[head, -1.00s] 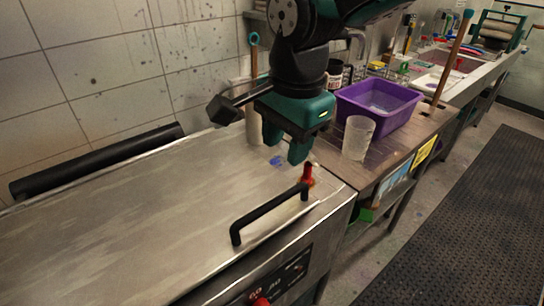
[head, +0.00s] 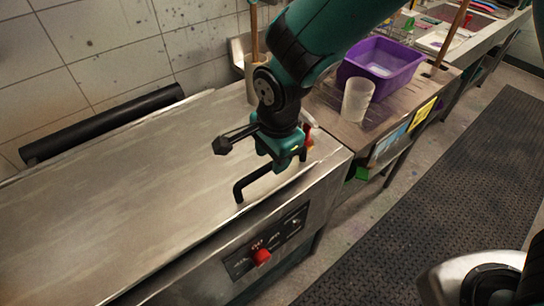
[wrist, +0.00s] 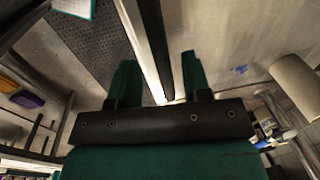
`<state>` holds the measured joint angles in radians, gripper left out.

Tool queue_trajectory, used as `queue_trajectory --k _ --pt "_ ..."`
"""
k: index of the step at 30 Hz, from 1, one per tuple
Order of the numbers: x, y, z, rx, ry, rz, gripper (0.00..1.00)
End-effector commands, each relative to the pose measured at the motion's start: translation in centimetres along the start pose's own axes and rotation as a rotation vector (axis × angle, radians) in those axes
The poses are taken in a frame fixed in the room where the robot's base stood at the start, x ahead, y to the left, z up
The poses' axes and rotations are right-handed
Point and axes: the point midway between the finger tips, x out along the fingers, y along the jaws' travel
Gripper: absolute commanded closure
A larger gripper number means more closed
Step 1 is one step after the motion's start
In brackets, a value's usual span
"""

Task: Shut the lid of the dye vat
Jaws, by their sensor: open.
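The dye vat (head: 290,215) is a long steel box with a control panel on its front. Its steel lid (head: 130,185) lies flat across the top, and I see no clear gap under its front edge. A black bar handle (head: 240,190) stands near that front edge. My gripper (head: 285,168) is down at the handle's right part and hides some of it. In the wrist view the open fingers (wrist: 158,85) are on either side of the dark handle bar (wrist: 152,40). I cannot tell whether they touch it.
A red knob (head: 262,256) is on the vat's front. To the right, a bench holds a cloudy cup (head: 357,100) and a purple tub (head: 395,68). A black roll (head: 105,122) runs along the back wall. A dark mat (head: 430,200) covers clear floor at right.

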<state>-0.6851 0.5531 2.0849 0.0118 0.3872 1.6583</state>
Motion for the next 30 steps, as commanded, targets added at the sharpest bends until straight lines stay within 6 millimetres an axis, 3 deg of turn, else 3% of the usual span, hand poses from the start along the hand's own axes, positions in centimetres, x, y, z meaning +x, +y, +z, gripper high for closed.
queue_trajectory --k 6,15,17,21,26,30 --pt "1.9 -0.1 0.0 0.000 0.000 -0.001 0.56" --pt "2.2 0.0 0.0 0.000 0.000 -0.001 0.56" --pt "2.2 -0.1 0.0 0.000 0.000 -0.001 0.67" --pt "2.1 -0.1 0.0 0.000 0.000 -0.001 0.99" --pt "2.2 0.0 0.0 0.000 0.000 -0.001 1.00" --pt "3.5 0.3 0.0 0.000 0.000 0.001 1.00"
